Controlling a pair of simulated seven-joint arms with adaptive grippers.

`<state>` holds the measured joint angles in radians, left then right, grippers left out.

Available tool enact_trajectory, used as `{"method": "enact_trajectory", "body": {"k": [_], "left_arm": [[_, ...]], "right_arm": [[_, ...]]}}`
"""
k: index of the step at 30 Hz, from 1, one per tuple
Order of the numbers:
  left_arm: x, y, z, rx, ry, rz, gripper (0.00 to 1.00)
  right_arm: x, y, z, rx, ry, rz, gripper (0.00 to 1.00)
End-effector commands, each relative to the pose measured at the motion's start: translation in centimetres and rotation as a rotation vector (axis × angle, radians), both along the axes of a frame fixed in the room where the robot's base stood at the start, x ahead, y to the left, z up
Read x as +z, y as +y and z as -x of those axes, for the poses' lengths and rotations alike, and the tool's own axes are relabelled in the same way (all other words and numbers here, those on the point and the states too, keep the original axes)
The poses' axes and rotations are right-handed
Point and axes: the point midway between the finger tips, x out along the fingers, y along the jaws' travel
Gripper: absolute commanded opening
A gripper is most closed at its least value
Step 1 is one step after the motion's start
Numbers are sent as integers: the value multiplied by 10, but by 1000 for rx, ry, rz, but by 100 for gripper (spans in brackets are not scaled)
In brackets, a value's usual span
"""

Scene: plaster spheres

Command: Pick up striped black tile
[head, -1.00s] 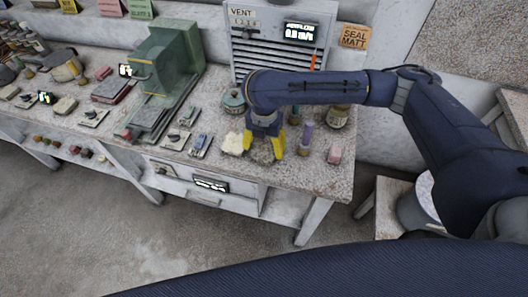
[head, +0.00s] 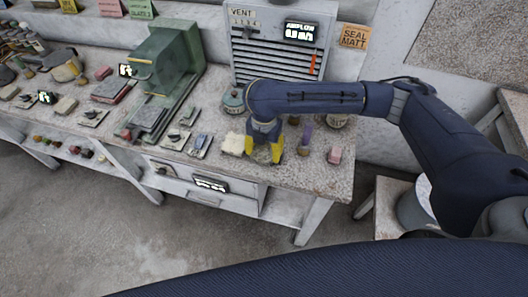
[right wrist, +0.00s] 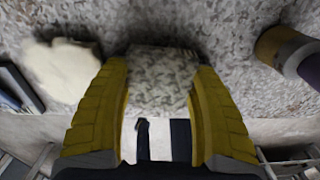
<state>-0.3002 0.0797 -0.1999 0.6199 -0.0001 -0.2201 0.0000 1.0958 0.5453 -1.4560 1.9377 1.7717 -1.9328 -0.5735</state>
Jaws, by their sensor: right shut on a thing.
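My right gripper (head: 264,157) points down over the front of the bench, and its yellow fingers are shut on a mottled tile. In the right wrist view, the tile (right wrist: 161,82) is a pale grey block with dark streaky marks, gripped on both sides by the yellow fingers. It looks close to the bench top; whether it touches it I cannot tell. The tile looks pale rather than black. My left gripper is not in view.
A cream lump (head: 233,144) lies just left of the gripper; it also shows in the right wrist view (right wrist: 62,68). A purple-topped tool (head: 306,134) stands to the right, with a pink block (head: 334,155) beyond. The bench's front edge is close. A vent unit (head: 277,42) stands behind.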

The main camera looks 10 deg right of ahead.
Motion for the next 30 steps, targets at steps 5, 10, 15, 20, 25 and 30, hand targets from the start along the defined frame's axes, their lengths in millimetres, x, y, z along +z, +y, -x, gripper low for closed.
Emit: {"method": "enact_trajectory", "body": {"k": [5, 10, 15, 20, 25, 30], "left_arm": [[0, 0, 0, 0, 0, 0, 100], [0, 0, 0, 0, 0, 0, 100], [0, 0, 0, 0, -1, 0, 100], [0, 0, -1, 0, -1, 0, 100], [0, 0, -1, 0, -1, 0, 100], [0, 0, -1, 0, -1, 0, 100]], "right_arm": [[0, 0, 0, 0, -1, -1, 20], [1, 0, 0, 0, -1, 0, 20], [6, 0, -1, 0, -3, -1, 20], [19, 0, -2, 0, -4, 0, 20], [47, 0, -2, 0, -7, 0, 20], [85, 0, -2, 0, -8, 0, 20]]}}
